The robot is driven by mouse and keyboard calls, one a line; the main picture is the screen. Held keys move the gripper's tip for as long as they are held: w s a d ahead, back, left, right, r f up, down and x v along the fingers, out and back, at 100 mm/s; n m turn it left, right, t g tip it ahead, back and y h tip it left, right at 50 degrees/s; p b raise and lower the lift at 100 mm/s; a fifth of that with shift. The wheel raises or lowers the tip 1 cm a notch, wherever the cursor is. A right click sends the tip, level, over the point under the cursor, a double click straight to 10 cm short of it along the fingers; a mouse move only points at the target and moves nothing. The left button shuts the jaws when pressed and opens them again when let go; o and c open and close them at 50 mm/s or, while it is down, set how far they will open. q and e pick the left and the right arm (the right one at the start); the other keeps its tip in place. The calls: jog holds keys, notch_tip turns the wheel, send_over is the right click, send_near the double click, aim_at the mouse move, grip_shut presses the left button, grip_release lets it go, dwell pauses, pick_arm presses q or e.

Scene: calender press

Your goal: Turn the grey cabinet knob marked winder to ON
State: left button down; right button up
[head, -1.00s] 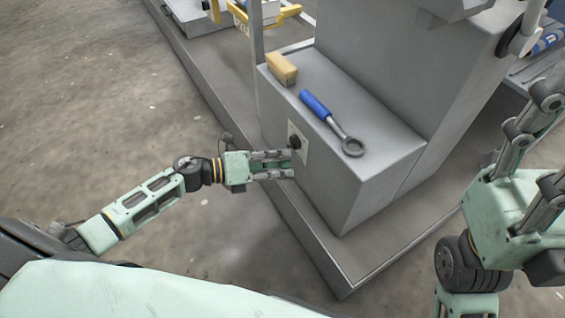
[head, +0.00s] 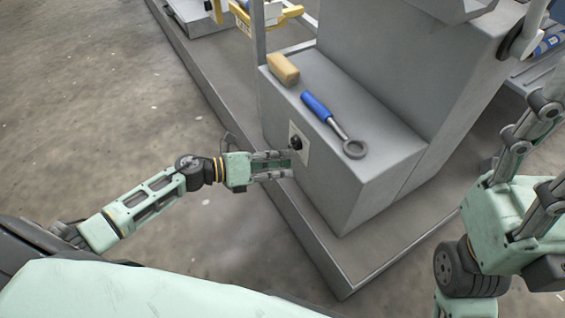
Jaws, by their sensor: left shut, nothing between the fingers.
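The grey cabinet (head: 352,190) stands on a raised plinth. On its left-facing side is a pale plate (head: 303,152) with a small black knob (head: 296,143). Any marking on the plate is too small to read. My left gripper (head: 291,164) is shut and empty. Its fingertips are at the plate, just below the knob in the picture, and I cannot tell whether they touch it. The fingers cover part of the plate.
A tan block or brush (head: 283,69) and a blue-handled ring wrench (head: 317,105) lie on the cabinet's top ledge. The grey plinth (head: 330,262) has a raised edge along the floor. A yellow frame (head: 268,17) stands at the back. The floor at left is clear.

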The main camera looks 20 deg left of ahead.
pick_arm(q)
jog(key=shift+w+a, duration=0.1)
dwell(2.9)
jog(key=shift+f+m, duration=0.1)
jog(key=shift+m, duration=0.2)
dwell(0.6)
